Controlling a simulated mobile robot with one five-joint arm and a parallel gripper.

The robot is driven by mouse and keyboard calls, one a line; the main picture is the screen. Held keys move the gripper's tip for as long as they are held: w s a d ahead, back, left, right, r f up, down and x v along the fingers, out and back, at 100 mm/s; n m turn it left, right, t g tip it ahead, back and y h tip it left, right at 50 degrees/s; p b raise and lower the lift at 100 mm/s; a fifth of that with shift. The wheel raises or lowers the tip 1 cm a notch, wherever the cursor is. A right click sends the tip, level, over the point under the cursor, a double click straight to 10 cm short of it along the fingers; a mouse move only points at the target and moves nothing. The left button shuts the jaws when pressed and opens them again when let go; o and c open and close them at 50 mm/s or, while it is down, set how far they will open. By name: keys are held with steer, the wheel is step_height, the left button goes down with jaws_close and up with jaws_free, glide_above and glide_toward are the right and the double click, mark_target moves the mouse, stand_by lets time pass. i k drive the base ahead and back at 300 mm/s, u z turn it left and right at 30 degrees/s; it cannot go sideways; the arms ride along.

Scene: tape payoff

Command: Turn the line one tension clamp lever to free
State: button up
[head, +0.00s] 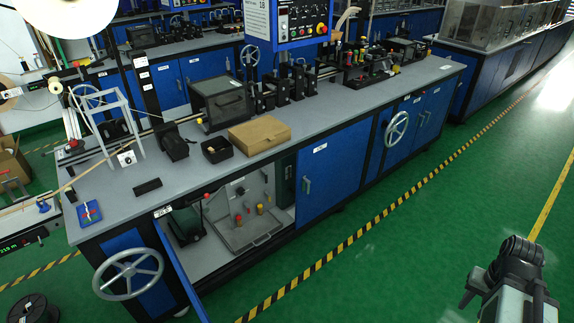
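I see no readable label for the line one tension clamp lever, so I cannot tell which part it is. A small blue plate with a red part (89,213) lies at the near left corner of the front bench. A red knob (73,144) shows by the tape guides at the bench's left end. A red-tipped rod (207,196) stands at the open cabinet. My arm (512,275) shows at the bottom right, over the floor and far from the bench. I cannot make out its fingertips clearly.
The long grey bench (300,150) carries a cardboard box (259,135) and several machines. An open cabinet door (180,270) and a handwheel (128,274) stick out at the front left. A black spool (35,308) is on the floor. The green floor (400,250) at right is clear.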

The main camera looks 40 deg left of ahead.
mark_target(264, 171)
steer(key=i, duration=1.7)
steer(key=u, duration=3.25)
steer(key=i, duration=1.05)
